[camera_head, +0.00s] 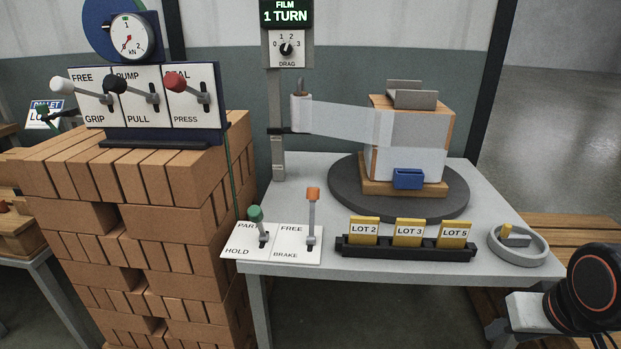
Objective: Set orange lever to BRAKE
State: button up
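The orange lever (313,195) stands on a white plate (292,254) at the front left of the grey table. Its orange knob is up, above the word FREE, and its grey shaft runs down to a dark slot. BRAKE is printed at the lower end of the plate. The lever points up, on the FREE side. A green-knobbed lever (256,214) stands just left of it, between PART and HOLD. My gripper is not in view; only a black and white part of my arm (595,287) shows at the lower right, well away from the lever.
A turntable (342,190) holds a box partly wrapped in film from a roll (301,112). A rack (371,249) of yellow lot cards and a round grey dish (520,258) stand right of the lever. A brick stack (150,220) with a lever panel (150,98) rises at left.

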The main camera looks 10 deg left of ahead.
aim_at(312, 193)
jog(key=j+z, duration=0.15)
jog(key=j, duration=0.4)
jog(key=j+z, duration=0.15)
jog(key=j, duration=0.45)
jog(key=j+z, duration=0.15)
jog(key=j, duration=0.4)
jog(key=k+j+z, duration=0.15)
jog(key=j, duration=0.45)
jog(key=j+z, duration=0.15)
jog(key=j, duration=0.4)
jog(key=k+j+z, duration=0.15)
jog(key=j, duration=0.4)
jog(key=i+l+z, duration=0.15)
jog(key=i+l, duration=0.25)
jog(key=l, duration=0.2)
jog(key=i+l+z, duration=0.15)
jog(key=i+l, duration=0.3)
jog(key=k+j+u, duration=0.05)
